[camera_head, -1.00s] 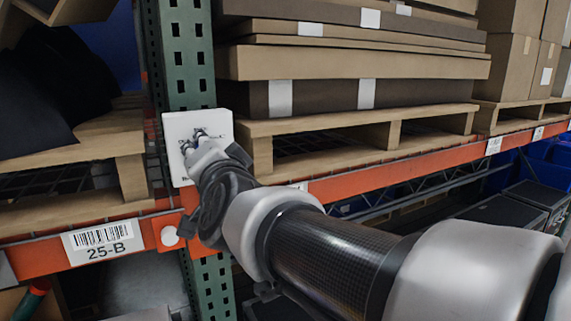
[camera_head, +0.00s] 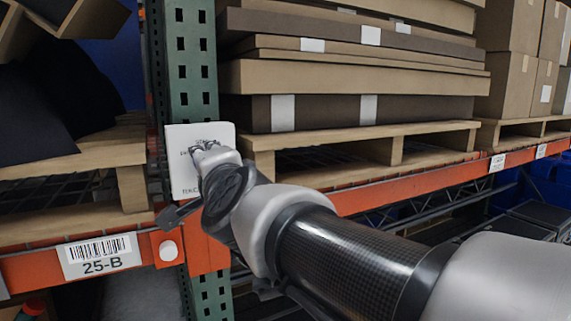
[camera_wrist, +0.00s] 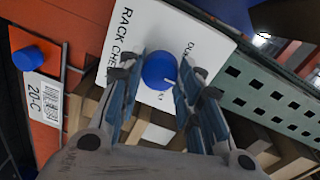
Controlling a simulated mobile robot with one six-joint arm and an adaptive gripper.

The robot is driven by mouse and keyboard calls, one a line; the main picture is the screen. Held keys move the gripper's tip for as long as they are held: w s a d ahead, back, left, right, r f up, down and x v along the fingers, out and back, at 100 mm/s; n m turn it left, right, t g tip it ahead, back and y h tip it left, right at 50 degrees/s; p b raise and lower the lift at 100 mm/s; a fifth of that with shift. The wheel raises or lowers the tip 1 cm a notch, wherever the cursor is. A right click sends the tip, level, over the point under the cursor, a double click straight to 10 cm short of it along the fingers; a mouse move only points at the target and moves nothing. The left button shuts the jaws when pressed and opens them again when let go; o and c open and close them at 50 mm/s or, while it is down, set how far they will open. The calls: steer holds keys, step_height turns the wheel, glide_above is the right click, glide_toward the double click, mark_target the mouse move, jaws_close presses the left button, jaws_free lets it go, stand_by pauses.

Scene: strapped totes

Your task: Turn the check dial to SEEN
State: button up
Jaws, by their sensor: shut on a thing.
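The check dial is a round blue knob (camera_wrist: 160,71) with a white pointer line, on a white panel headed "RACK CHECK" (camera_wrist: 206,45) in the wrist view. The pointer points to the lower right in that view, and the printed words near it are only partly readable. My gripper (camera_wrist: 157,80) has its fingers on both sides of the knob, shut on it. In the head view my gripper (camera_head: 208,150) is at the white panel (camera_head: 184,175) on the green upright and hides the dial. Which word the pointer marks cannot be told.
The green perforated upright (camera_head: 190,70) bears the panel. An orange beam with a 25-B label (camera_head: 100,255) runs below it. Boxes (camera_head: 350,85) on a wooden pallet (camera_head: 350,143) stand close to the right. The wrist view shows another blue knob (camera_wrist: 29,59) and a 20-C label (camera_wrist: 44,100).

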steer(key=o, duration=1.1)
steer(key=shift+c, duration=0.2)
steer(key=shift+s+d, duration=0.1)
steer(key=v, duration=1.1)
steer(key=shift+s+d, duration=0.15)
steer(key=shift+s, duration=0.2)
